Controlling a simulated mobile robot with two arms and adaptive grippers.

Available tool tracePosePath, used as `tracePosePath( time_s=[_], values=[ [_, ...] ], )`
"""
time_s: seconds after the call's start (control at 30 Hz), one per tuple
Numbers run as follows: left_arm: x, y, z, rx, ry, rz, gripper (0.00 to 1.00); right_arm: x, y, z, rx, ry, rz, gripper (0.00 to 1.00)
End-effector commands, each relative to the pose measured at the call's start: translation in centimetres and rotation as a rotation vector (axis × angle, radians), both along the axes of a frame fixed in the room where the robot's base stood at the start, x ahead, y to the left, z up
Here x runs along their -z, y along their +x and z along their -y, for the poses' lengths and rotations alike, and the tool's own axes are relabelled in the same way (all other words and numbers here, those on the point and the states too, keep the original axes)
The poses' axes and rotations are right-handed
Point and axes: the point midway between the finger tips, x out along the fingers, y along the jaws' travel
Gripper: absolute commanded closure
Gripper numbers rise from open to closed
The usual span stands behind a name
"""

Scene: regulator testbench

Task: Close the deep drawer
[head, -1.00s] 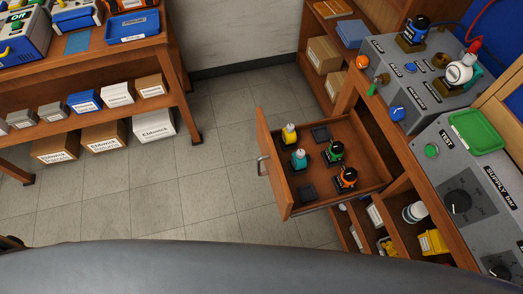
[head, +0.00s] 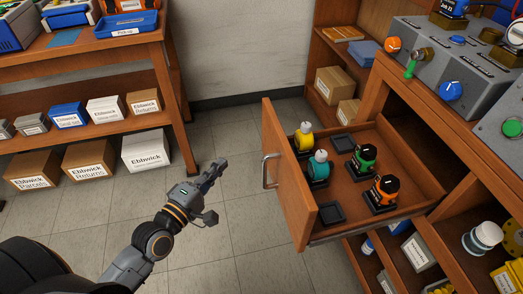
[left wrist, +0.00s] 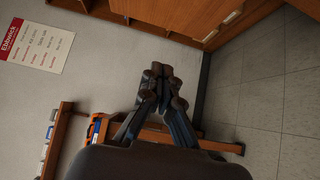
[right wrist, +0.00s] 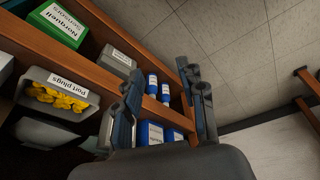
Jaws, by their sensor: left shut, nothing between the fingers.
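The deep drawer (head: 330,226) is pulled out of the wooden bench. Its front panel (head: 289,185) faces left and has a metal handle (head: 267,171). Inside are a yellow regulator (head: 304,142), a teal one (head: 319,167), a green one (head: 364,159) and an orange one (head: 385,190), with empty dark holders. My left gripper (head: 217,167) is shut and empty, left of the handle with a gap between them. It also shows shut in the left wrist view (left wrist: 160,72). My right gripper (right wrist: 163,78) is open and empty near lower shelves; it is not in the head view.
Shelves with a bin of yellow port plugs (right wrist: 60,98) and blue-and-white bottles (right wrist: 152,84) lie under the bench. A grey test panel (head: 440,75) sits on top. A second table with boxes (head: 147,150) stands at left. The floor between is clear.

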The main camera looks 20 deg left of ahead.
Motion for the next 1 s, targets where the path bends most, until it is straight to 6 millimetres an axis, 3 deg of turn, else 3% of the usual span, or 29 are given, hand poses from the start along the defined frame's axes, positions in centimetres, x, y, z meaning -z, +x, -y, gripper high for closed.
tracePosePath(
  time_s=[0.17, 0.57, 0.8, 1.0],
  values=[
    [-0.3, 2.2, 0.4, -0.002, -0.003, 0.006, 1.0, -0.4, 0.0, 0.0, 0.0, 0.0, 0.002, 0.6],
    [-0.2, 10.1, 2.1, -0.001, -0.001, 0.004, 1.0, -2.9, -0.3, 0.1, 0.002, 0.0, 0.016, 0.6],
    [-0.1, 11.5, 4.7, -0.001, 0.0, 0.001, 1.0, -3.5, -0.3, 0.1, 0.002, 0.001, 0.02, 0.6],
    [-0.1, 11.8, 5.2, -0.001, 0.003, 0.0, 1.0, -3.7, -0.4, 0.1, 0.003, 0.001, 0.02, 0.6]
  ],
)
